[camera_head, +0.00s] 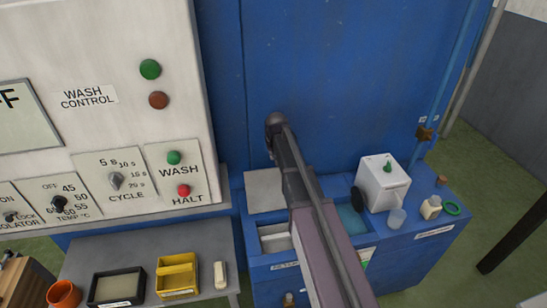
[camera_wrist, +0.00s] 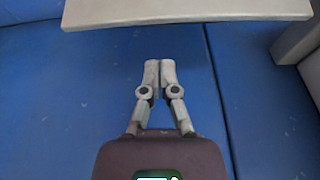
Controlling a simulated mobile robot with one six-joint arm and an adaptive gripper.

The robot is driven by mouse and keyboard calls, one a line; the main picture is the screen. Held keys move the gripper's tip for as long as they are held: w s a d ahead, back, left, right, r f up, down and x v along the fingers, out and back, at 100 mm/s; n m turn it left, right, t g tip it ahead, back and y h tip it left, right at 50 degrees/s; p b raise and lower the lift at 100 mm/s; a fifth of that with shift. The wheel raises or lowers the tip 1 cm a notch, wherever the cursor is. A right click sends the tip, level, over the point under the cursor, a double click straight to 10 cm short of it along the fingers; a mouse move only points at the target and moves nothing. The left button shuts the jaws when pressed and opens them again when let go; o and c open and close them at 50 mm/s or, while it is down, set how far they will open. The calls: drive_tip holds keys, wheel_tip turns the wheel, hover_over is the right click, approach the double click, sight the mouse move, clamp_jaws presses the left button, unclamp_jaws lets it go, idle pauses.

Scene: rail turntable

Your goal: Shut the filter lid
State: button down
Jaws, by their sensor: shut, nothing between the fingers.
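In the head view a plain pale grey panel (camera_head: 265,190), which looks like the filter lid, stands raised behind an open compartment (camera_head: 273,230) in the blue cabinet top. A pale insert (camera_head: 278,243) shows inside the opening. The label below is partly hidden by my arm. My arm crosses over the right of the compartment towards the blue wall; my fingertips cannot be made out there. In the wrist view my gripper (camera_wrist: 160,65) is shut and empty in front of blue surfaces. A pale slab (camera_wrist: 185,10) crosses the top of that view, apart from the fingertips; I cannot tell whether it is the lid.
Right of my arm are a blue-green basin (camera_head: 351,221), a white box (camera_head: 383,184) with a green knob, a cup (camera_head: 397,218), a small bottle (camera_head: 431,207) and a green ring (camera_head: 452,207). The control panel (camera_head: 100,110) stands left, above a bench with trays.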

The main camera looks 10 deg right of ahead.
drive_tip(key=b+x, duration=0.6)
drive_tip(key=shift+f, duration=0.4)
drive_tip(key=shift+s, duration=0.1)
idle(0.5)
drive_tip(key=shift+s+r+t, duration=0.25)
drive_tip(key=shift+s+t, duration=0.05)
drive_tip(key=shift+s, duration=0.1)
drive_tip(key=shift+s+r, duration=0.1)
drive_tip(key=shift+s, duration=0.05)
